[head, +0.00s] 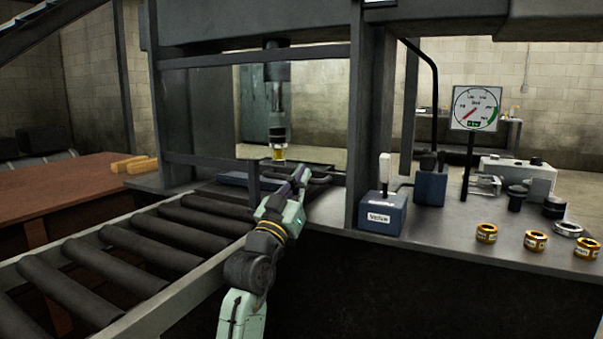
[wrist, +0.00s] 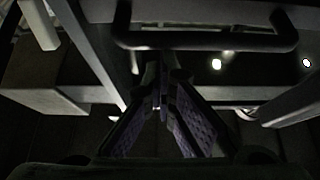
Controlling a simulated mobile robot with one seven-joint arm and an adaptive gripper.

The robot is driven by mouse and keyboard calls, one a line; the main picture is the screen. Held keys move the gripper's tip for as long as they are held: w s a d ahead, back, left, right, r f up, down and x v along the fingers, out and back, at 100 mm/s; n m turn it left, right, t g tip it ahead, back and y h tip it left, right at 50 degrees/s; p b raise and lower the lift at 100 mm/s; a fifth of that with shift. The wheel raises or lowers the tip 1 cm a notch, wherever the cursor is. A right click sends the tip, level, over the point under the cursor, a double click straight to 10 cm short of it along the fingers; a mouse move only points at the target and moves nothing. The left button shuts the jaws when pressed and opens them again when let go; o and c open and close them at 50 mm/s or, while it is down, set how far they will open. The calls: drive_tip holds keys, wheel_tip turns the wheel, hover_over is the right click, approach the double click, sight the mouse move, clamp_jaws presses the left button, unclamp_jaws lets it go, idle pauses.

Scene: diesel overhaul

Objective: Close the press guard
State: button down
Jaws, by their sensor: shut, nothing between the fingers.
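The press opening stands in the middle of the head view, with a dark upper crossbar (head: 255,57) and a lower rail (head: 210,165). I cannot tell clearly which bars belong to the guard. A dark U-shaped handle (wrist: 205,42) crosses the upper part of the wrist view, just beyond my fingertips. My gripper (head: 298,178) is at the front of the press opening, low and near the bed. In the wrist view the fingers of my gripper (wrist: 160,80) meet at their tips, empty. Whether they touch the handle cannot be told.
The press ram (head: 278,105) hangs above a small yellow-banded part (head: 279,153). A roller conveyor (head: 150,245) lies to the left. A blue valve box (head: 383,212), a gauge (head: 476,108) and several brass rings (head: 535,241) are on the bench to the right.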

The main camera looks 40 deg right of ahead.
drive_tip(key=shift+d+f+b, duration=0.15)
drive_tip(key=shift+f+b, duration=0.7)
drive_tip(key=shift+f, duration=1)
wheel_tip(320, 180, up, 5)
drive_tip(key=p, duration=0.4)
drive_tip(key=b+v, duration=0.3)
drive_tip(key=v, duration=0.8)
drive_tip(key=shift+f, duration=0.2)
